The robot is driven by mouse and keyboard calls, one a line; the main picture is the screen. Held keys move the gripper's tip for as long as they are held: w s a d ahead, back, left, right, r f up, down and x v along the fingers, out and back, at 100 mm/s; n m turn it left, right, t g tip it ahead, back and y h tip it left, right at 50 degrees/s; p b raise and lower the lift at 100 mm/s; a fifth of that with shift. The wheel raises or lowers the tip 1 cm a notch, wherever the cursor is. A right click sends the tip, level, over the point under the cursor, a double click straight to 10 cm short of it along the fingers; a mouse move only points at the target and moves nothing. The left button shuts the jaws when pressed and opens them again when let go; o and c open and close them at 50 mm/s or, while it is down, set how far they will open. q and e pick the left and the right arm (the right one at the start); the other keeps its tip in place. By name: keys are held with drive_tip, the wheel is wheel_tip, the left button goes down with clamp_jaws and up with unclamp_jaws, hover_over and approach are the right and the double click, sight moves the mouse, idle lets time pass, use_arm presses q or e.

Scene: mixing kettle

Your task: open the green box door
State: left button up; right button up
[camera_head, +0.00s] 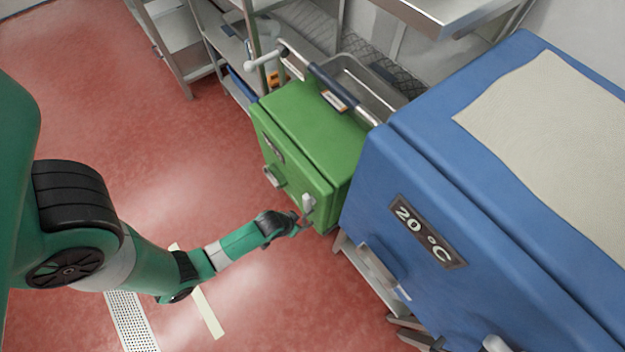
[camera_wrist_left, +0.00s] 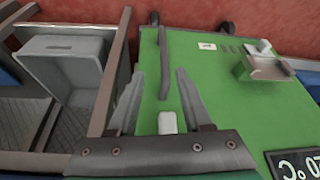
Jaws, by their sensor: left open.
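The green box (camera_head: 318,125) stands between the metal racks and the blue box in the head view, its door looking shut. A pale upright handle (camera_head: 308,203) is at the door's right edge. My left gripper (camera_head: 303,224) is at that handle, low in front of the door. In the left wrist view the open fingers (camera_wrist_left: 160,78) point across the green door face (camera_wrist_left: 225,105), with a small pale block (camera_wrist_left: 167,122) between them near their base. I cannot tell whether the fingers touch anything. My right gripper is not in view.
The large blue box (camera_head: 440,200) marked 20 °C stands close on the right of the green box. A metal latch bracket (camera_wrist_left: 265,68) sits on the green door. A grey bin (camera_wrist_left: 70,65) is on the rack at left. Red floor (camera_head: 130,150) is open at left.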

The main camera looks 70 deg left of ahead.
sight(304, 222)
use_arm(q)
drive_tip(key=b+x, duration=0.2)
drive_tip(key=x, duration=0.1)
drive_tip(key=b+x, duration=0.3)
drive_tip(key=x, duration=0.1)
drive_tip(key=s+b+x, duration=0.1)
drive_tip(key=b+x, duration=0.1)
drive_tip(key=x, duration=0.1)
drive_tip(key=shift+w+a+f+b, duration=0.15)
drive_tip(key=shift+a+f+b, duration=0.1)
drive_tip(key=shift+f+b, duration=0.15)
drive_tip(key=shift+w+a+f+b, duration=0.1)
drive_tip(key=shift+w+f+b, duration=0.1)
drive_tip(key=shift+f+b, duration=0.15)
drive_tip(key=shift+r, duration=0.1)
drive_tip(key=shift+c, duration=0.2)
clamp_jaws()
